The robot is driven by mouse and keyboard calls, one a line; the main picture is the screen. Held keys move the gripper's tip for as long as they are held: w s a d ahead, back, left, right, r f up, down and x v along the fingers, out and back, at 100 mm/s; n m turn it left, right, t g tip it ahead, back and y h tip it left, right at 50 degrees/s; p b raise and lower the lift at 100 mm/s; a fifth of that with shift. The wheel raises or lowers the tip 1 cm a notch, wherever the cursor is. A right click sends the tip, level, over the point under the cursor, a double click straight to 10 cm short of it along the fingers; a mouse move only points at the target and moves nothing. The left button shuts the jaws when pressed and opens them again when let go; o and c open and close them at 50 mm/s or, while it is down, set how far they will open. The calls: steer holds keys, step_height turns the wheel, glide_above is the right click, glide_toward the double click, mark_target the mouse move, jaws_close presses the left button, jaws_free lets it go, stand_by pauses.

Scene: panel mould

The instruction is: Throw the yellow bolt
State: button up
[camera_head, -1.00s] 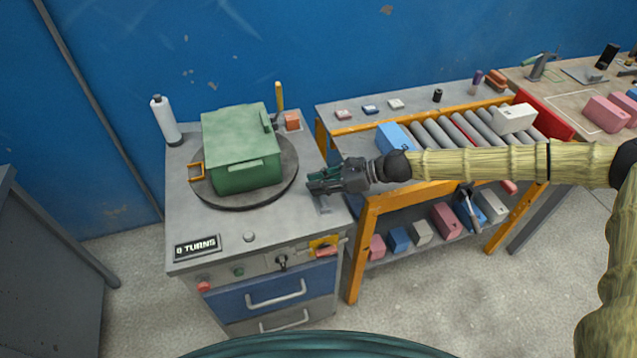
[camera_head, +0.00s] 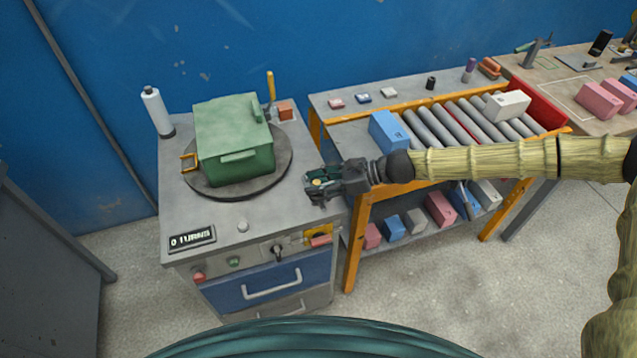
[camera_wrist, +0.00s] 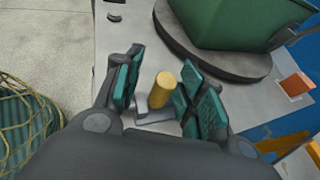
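My gripper (camera_head: 318,188) is at the right front edge of the grey cabinet top. In the wrist view my gripper (camera_wrist: 162,88) has its green-padded fingers apart. A yellow cylindrical grip (camera_wrist: 162,90) stands between them on a grey crank-like arm (camera_wrist: 152,116), closer to the right finger; I cannot tell whether they touch. On the cabinet front is a yellow plate (camera_head: 317,233) with a red handle (camera_head: 321,241). I cannot tell which yellow part is the bolt.
A green lidded box (camera_head: 233,140) sits on a dark round turntable (camera_head: 212,191). A counter display (camera_head: 192,238), a white bottle (camera_head: 156,112) and a yellow upright lever (camera_head: 270,86) are around it. A roller bench (camera_head: 357,235) with blocks stands to the right, beneath my arm.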

steer(key=shift+w+a, duration=0.1)
steer(key=v, duration=1.2)
stand_by(0.4)
